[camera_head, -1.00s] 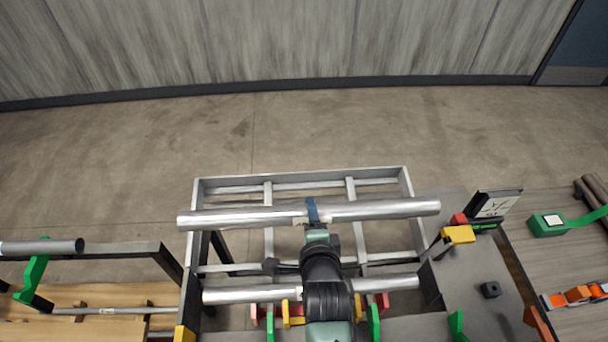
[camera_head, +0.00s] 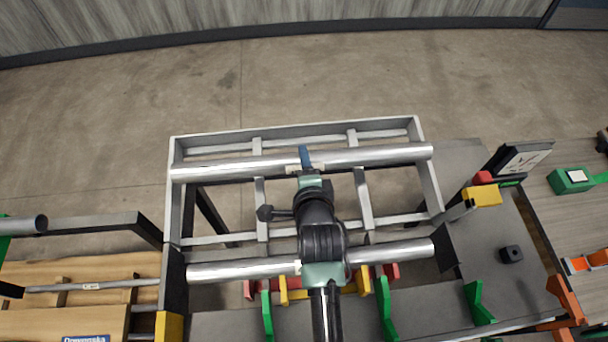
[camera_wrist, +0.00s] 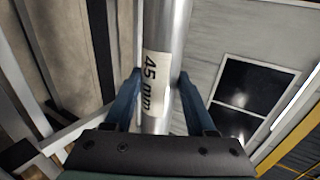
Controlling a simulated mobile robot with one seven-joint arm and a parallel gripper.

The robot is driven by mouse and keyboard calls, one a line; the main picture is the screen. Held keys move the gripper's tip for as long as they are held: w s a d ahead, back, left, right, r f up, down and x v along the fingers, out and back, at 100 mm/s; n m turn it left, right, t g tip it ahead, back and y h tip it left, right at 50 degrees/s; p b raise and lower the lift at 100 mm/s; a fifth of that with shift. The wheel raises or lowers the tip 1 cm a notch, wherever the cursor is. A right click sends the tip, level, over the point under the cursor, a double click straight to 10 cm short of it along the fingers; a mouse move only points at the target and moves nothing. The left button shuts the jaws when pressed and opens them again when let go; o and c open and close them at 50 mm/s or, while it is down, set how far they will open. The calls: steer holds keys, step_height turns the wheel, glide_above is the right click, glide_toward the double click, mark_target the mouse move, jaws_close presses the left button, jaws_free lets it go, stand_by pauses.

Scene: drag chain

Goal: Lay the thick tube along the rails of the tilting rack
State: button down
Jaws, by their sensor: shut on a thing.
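A long silver tube (camera_head: 380,156) lies crosswise over the far part of the tilting rack (camera_head: 432,180), a grey metal frame with rails. In the wrist view the tube (camera_wrist: 165,40) carries a white label reading "45 mm". My gripper (camera_head: 306,160) is shut on the tube near its middle, with a blue finger on each side of it in the wrist view. The tube runs roughly parallel to the rack's far edge and spans nearly its full width. I cannot tell whether it touches the rails or hangs just above them.
A second silver tube (camera_head: 235,268) lies across the rack's near side, partly behind my arm. Red, yellow and green brackets (camera_head: 387,308) stand in front of it. A wooden bench (camera_head: 80,270) is at left; a grey table with a black block (camera_head: 511,254) is at right. The floor beyond is clear.

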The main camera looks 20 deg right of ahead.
steer(key=shift+f+b, duration=0.45)
steer(key=shift+f, duration=0.1)
step_height(320, 180, down, 10)
steer(key=w+b, duration=0.1)
steer(key=b, duration=0.8)
steer(key=shift+w+d, duration=0.25)
steer(key=shift+w, duration=0.05)
steer(key=shift+r, duration=0.15)
steer(key=shift+c, duration=1)
jaws_free()
steer(key=shift+o, duration=0.3)
